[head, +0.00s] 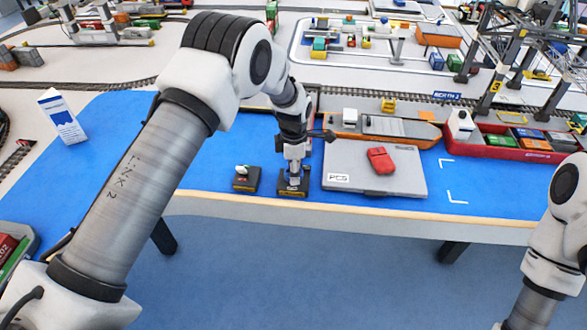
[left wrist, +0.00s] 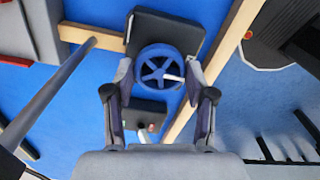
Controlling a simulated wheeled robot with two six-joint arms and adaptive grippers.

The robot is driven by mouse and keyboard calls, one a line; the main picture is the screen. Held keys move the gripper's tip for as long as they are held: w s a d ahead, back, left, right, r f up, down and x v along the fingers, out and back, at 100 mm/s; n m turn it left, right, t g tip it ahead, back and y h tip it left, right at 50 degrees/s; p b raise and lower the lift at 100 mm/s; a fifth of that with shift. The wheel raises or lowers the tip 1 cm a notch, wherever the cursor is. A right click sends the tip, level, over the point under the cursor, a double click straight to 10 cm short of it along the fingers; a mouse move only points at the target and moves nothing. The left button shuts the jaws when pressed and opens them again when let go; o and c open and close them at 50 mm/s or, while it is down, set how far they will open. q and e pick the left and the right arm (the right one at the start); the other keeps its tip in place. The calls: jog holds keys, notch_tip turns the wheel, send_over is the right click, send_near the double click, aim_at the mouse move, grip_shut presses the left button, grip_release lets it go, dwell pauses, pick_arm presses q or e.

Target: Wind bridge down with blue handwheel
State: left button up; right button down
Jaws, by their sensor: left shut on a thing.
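The blue handwheel (left wrist: 150,82) sits on a dark box (left wrist: 175,25) in the left wrist view. My left gripper (left wrist: 157,70) is shut on it, with one finger on each side of the rim. In the head view my left gripper (head: 293,174) points down onto the dark box (head: 293,191) near the table's front edge and hides most of the wheel. A lattice gantry crane (head: 497,85) stands at the far right; I cannot tell which part is the bridge. My right gripper is outside both views.
A second dark control box (head: 246,183) with a small lever stands just left of the handwheel box. A grey case (head: 400,180) carrying a red object (head: 381,160) lies to the right.

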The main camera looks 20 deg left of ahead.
pick_arm(q)
jog(key=shift+s+f, duration=0.2)
jog(key=o, duration=1.2)
jog(key=shift+c, duration=0.2)
jog(key=shift+w, duration=0.15)
jog(key=shift+r, duration=0.2)
notch_tip(320, 180, up, 12)
jog(key=shift+f, duration=0.15)
